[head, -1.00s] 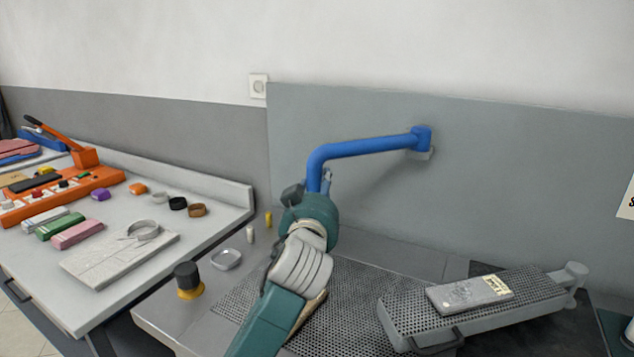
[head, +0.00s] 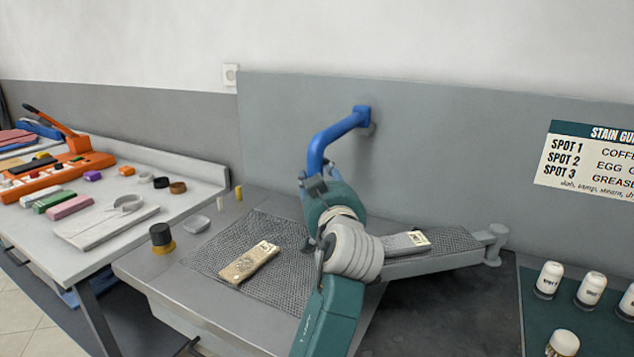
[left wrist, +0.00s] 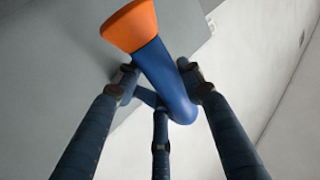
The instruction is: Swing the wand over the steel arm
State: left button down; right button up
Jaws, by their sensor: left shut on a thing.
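The wand (head: 335,137) is a blue bent pipe hinged on a bracket at the grey back panel. In the left wrist view the wand (left wrist: 165,80) ends in an orange flared nozzle. My left gripper (head: 316,185) is shut on the wand's hanging part; its fingers (left wrist: 160,92) close around the blue pipe. The steel arm (head: 455,240) is a perforated grey board to the right, with a grey slab (head: 405,243) on it. My left arm hides the board's left end. The nozzle is hidden in the head view, so I cannot tell what lies under it. My right gripper is out of view.
A tan slab (head: 250,262) lies on the mesh (head: 215,258) left of my arm. White-capped bottles (head: 548,280) stand at the right. A side table (head: 90,255) holds coloured blocks.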

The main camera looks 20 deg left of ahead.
pick_arm(q)
jog(key=shift+w+d+r, duration=0.1)
jog(key=shift+d+r, duration=0.4)
jog(key=shift+d, duration=0.05)
jog(key=shift+a, duration=0.1)
jog(key=c, duration=1.3)
grip_release()
jog(key=shift+w, duration=0.1)
jog(key=shift+o, duration=1)
jog(key=shift+w+d+f, duration=0.2)
jog(key=shift+w+f, duration=0.25)
jog(key=shift+w, duration=0.05)
notch_tip(320, 180, up, 10)
jog(key=shift+s+r, duration=0.15)
jog(key=shift+w, duration=0.2)
jog(key=shift+c, duration=0.3)
